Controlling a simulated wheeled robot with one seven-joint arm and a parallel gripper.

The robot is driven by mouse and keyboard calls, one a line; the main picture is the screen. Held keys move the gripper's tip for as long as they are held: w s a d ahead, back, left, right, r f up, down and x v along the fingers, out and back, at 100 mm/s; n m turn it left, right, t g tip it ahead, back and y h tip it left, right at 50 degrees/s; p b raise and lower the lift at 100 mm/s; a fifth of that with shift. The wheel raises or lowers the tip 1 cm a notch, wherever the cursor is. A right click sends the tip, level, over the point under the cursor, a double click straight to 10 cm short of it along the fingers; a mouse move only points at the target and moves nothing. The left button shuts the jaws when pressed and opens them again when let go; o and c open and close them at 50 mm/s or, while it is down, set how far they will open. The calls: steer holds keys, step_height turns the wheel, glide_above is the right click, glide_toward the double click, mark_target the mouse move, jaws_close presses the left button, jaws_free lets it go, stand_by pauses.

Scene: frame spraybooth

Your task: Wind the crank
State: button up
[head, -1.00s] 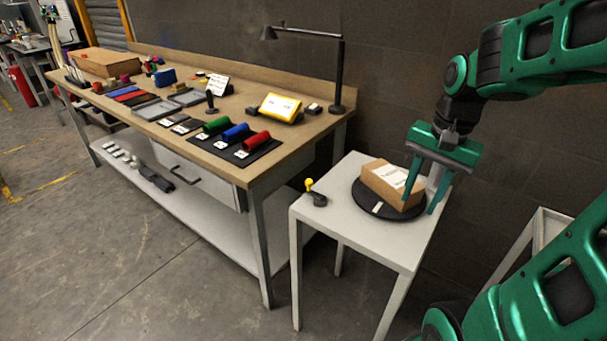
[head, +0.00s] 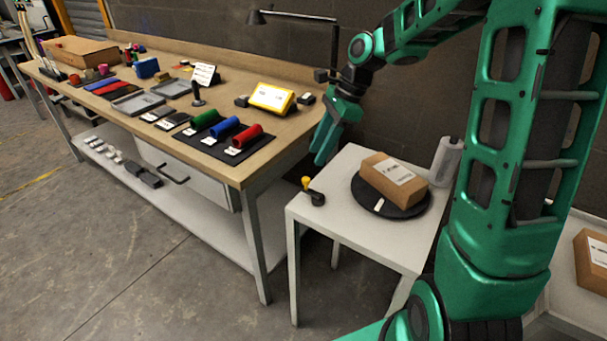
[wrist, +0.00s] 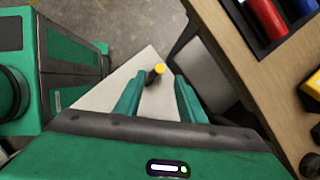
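The crank, a small black arm with a yellow knob (head: 306,182), sits at the left corner of the small white table (head: 350,235). In the wrist view the yellow knob (wrist: 159,69) shows between and beyond my fingertips. My gripper (head: 322,150) is above and slightly right of the crank, apart from it, with fingers pointing down. In the wrist view my gripper (wrist: 158,95) is open and empty. A black turntable (head: 408,211) on the same table carries a cardboard box (head: 393,180) with a white label.
A white roll (head: 446,160) stands at the table's back right. The long workbench (head: 245,172) is close on the left, holding red, blue and green rollers, a yellow-framed display (head: 272,98) and a lamp (head: 333,45). Another box (head: 592,262) is at the far right.

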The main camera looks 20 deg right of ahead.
mark_target(306, 179)
steer(key=x, duration=0.8)
steer(key=shift+d+f, duration=0.15)
steer(key=shift+f, duration=0.35)
jaws_close()
steer(key=shift+a, duration=0.25)
steer(key=shift+d+n, duration=0.2)
steer(key=shift+n, duration=0.1)
